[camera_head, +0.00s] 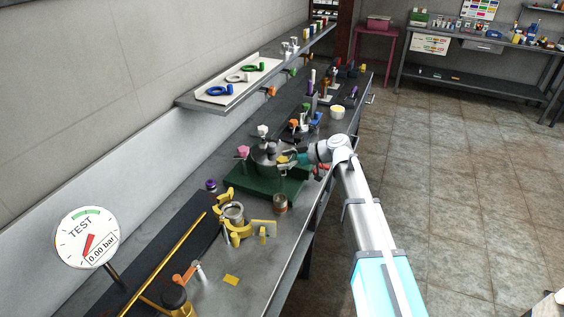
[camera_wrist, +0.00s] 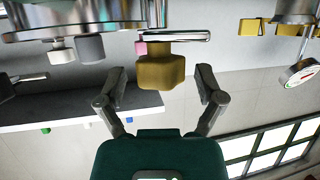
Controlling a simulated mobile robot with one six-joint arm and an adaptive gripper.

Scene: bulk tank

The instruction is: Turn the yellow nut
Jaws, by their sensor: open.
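The yellow nut (camera_wrist: 161,70) is a chunky block under a flat metal lug at the rim of a round steel vessel. In the head view the yellow nut (camera_head: 283,159) is a small patch at the vessel's right side. My gripper (camera_wrist: 161,78) is open, with one finger to each side of the nut in the wrist view. Gaps show between the nut and both fingers. How deep the nut sits between them I cannot tell. In the head view my gripper (camera_head: 298,156) reaches the vessel from the right, its fingers hard to make out.
The vessel stands on a green base (camera_head: 250,187) on the grey bench. A pink knob (camera_head: 243,152) and a white knob (camera_head: 263,131) are on its other sides. A yellow clamp fitting (camera_head: 236,218) stands nearer. A gauge (camera_head: 87,238) reads 0.00 bar.

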